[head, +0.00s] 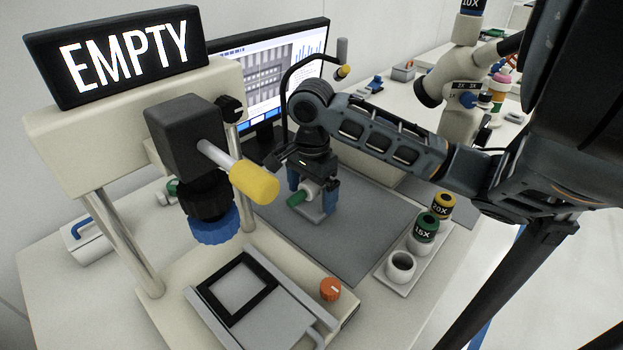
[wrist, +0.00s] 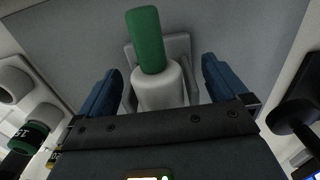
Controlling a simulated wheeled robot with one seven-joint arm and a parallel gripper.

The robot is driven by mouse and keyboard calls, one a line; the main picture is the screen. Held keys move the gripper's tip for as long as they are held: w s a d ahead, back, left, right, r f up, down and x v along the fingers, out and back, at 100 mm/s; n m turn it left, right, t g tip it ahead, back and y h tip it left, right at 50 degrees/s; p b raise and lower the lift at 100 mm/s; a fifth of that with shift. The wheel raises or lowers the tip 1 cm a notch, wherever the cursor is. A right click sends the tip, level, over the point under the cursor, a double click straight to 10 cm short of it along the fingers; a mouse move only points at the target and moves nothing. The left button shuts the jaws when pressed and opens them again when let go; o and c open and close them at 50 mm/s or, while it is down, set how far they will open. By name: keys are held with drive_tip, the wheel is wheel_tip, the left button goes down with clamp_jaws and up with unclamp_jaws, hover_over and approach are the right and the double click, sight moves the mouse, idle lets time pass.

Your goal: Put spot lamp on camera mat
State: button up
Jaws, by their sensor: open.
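A small grey fixture with a green-ended barrel (head: 297,198), which seems to be the spot lamp, is on a large grey mat (head: 350,240) on the bench. In the wrist view its green end (wrist: 147,42) points away from my palm, and its pale barrel and plate lie between my fingers. My gripper (head: 313,190) is open, with a blue finger on each side of the fixture; in the wrist view a gap shows beside each finger (wrist: 160,85). No label shows which surface is the camera mat.
A bonder with an EMPTY sign (head: 125,52) and a yellow-ended rod (head: 255,183) stands at left. A tray of lens barrels (head: 403,268) is at right. A monitor (head: 270,85) and a black gooseneck (head: 300,65) stand behind. The mat's front part is clear.

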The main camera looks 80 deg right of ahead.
drive_tip(key=shift+f, duration=0.45)
